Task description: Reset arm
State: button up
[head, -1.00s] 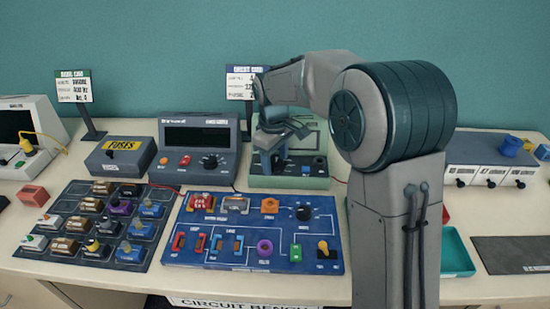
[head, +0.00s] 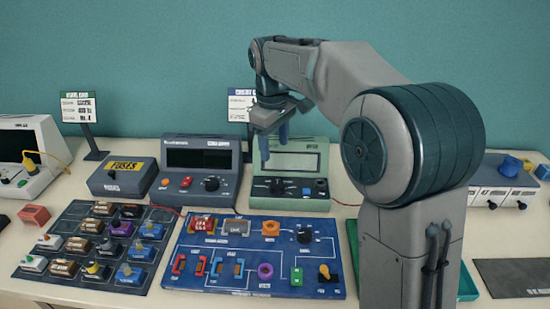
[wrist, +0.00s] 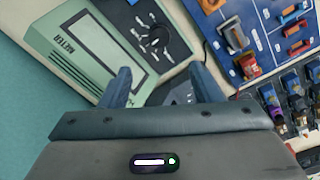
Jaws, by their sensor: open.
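My gripper (head: 274,135) is raised in front of the upper part of the green meter (head: 306,188), fingers pointing down, open and empty. In the wrist view my two blue fingers (wrist: 160,86) stand apart with nothing between them. The meter (wrist: 75,47) shows there at the upper left, with its black dial. My gripper is apart from the bench things. My arm reaches in from the right and bends at a raised elbow.
The blue circuit board (head: 212,281) lies in front of the meter, with a dark tray of parts (head: 45,269) to its left. A dark power unit (head: 203,143), a fuses box (head: 118,181) and sign cards (head: 78,106) stand behind. A teal tray (head: 466,287) is partly hidden by my arm.

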jog(key=shift+r, duration=0.7)
jog(key=s+d+f+m, duration=0.2)
jog(key=s+d, duration=0.3)
jog(key=s, duration=0.3)
jog(key=s+d+f+m+t+p, duration=0.1)
jog(key=s+d+f+m, duration=0.2)
jog(key=s+d+m, duration=0.2)
jog(key=s+d+f+m+t, duration=0.1)
jog(key=s+d+f+m, duration=0.2)
jog(key=s+d, duration=0.3)
jog(key=s+m, duration=0.1)
jog(key=s, duration=0.4)
jog(key=shift+s+d+f+p, duration=0.2)
jog(key=shift+s+p, duration=0.1)
jog(key=shift+s, duration=0.1)
